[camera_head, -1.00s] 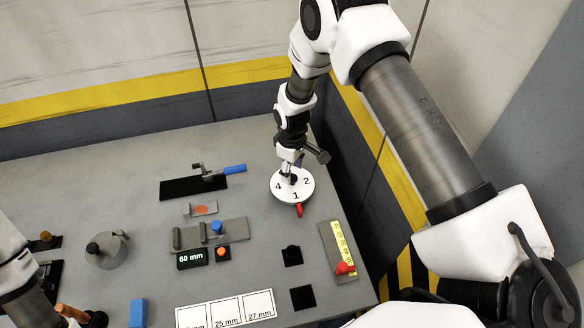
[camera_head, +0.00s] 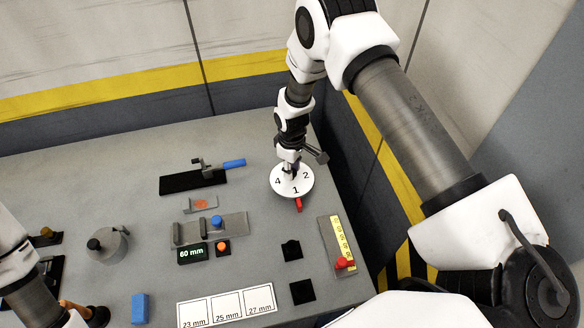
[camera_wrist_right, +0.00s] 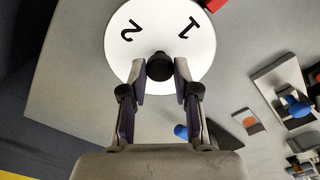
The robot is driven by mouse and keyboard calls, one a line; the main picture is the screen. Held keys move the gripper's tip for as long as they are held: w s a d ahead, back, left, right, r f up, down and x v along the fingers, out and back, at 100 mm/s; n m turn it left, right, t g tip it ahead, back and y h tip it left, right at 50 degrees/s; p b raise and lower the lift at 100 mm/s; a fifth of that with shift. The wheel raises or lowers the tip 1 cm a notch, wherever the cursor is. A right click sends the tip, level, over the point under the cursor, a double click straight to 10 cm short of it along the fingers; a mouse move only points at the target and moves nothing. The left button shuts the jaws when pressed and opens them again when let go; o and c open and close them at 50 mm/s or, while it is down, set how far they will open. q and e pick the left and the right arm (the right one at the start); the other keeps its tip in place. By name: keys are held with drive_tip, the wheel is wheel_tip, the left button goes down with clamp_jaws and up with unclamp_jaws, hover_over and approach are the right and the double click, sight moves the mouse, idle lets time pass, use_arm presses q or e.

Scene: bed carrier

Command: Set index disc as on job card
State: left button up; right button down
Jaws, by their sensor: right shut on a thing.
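The white index disc (camera_head: 282,187) lies at the far right of the bench, with the numbers 4, 2 and 1 showing in the head view. The 1 is at the near side, beside a red marker (camera_head: 299,205) at the disc's edge. My right gripper (camera_head: 291,173) comes down from above and is shut on the disc's dark centre knob (camera_wrist_right: 159,66). In the right wrist view the disc (camera_wrist_right: 185,60) shows 2 and 1, and the fingers flank the knob. My left arm enters at the lower left, its fingertips out of sight. No job card is clearly identifiable.
A yellow-scaled plate (camera_head: 337,239) with a red knob stands right of centre. A "60 mm" display (camera_head: 192,253), a blue-handled clamp (camera_head: 195,181), a blue block (camera_head: 139,308) and a tray marked 23, 25 and 27 mm (camera_head: 226,318) occupy the bench. A wall stands close behind the disc.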

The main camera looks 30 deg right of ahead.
use_arm(q)
drive_tip(key=shift+f, duration=0.2)
use_arm(e)
drive_tip(key=shift+s+f, duration=0.1)
drive_tip(key=shift+f, duration=0.1)
drive_tip(key=n+b, duration=0.2)
drive_tip(key=n, duration=0.1)
drive_tip(key=shift+f+b, duration=0.2)
drive_tip(key=shift+b, duration=0.2)
use_arm(q)
wheel_tip(320, 180, down, 5)
drive_tip(key=b, duration=0.2)
drive_tip(key=shift+f+b, duration=0.1)
drive_tip(key=shift+b, duration=0.2)
use_arm(e)
drive_tip(key=n, duration=0.4)
use_arm(q)
drive_tip(key=shift+f+b, duration=0.95)
use_arm(e)
drive_tip(key=n, duration=0.6)
drive_tip(key=shift+s, duration=0.1)
use_arm(q)
drive_tip(key=shift+f+b, duration=0.45)
drive_tip(key=shift+f, duration=0.05)
use_arm(e)
drive_tip(key=n, duration=0.4)
drive_tip(key=shift+r+n, duration=0.15)
drive_tip(key=shift+n, duration=0.15)
